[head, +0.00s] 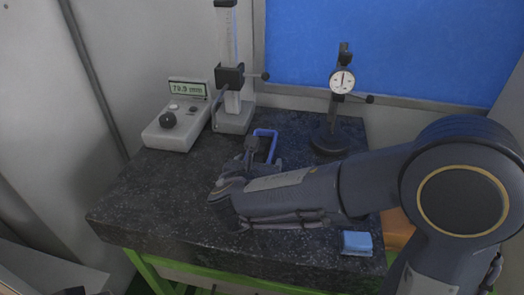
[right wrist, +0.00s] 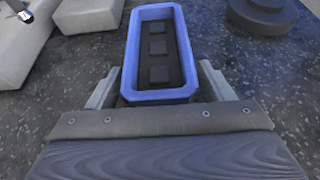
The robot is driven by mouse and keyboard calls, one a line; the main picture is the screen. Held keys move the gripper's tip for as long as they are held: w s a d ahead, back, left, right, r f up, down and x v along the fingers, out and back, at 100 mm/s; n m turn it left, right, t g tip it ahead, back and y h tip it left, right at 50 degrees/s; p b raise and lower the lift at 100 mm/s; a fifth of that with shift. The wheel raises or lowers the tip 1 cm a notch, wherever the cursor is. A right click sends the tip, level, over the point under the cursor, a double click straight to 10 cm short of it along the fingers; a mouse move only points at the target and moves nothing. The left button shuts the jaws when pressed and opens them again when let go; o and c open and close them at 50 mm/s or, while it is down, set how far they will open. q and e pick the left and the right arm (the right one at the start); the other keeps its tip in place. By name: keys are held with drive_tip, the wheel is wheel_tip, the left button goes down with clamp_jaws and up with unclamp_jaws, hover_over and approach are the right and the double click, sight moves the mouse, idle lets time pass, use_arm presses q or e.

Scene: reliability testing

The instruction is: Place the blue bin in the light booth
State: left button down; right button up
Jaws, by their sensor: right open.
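The blue bin (head: 266,132) stands on the dark speckled stone table, partly hidden behind my right gripper in the head view. In the right wrist view the bin (right wrist: 130,62) is a long open tray with a blue rim and several dark square pieces inside. My right gripper (right wrist: 160,88) is open, with one finger at each side of the bin's near end; gaps seem to show between fingers and bin. In the head view the right gripper (head: 259,152) reaches in from the right, low over the table. My left gripper is not in view. I see no light booth.
A dial gauge stand (head: 331,135) is at the back right, a height gauge (head: 234,110) and a grey readout box (head: 178,128) at the back left. A light blue block (head: 357,243) lies at the front edge. The table's left front is clear.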

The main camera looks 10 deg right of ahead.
drive_tip(key=shift+w+d+f, duration=0.15)
drive_tip(key=shift+w+f, duration=0.05)
drive_tip(key=shift+w, duration=0.15)
drive_tip(key=shift+c, duration=0.3)
drive_tip(key=c, duration=1.1)
drive_tip(key=shift+r, duration=0.15)
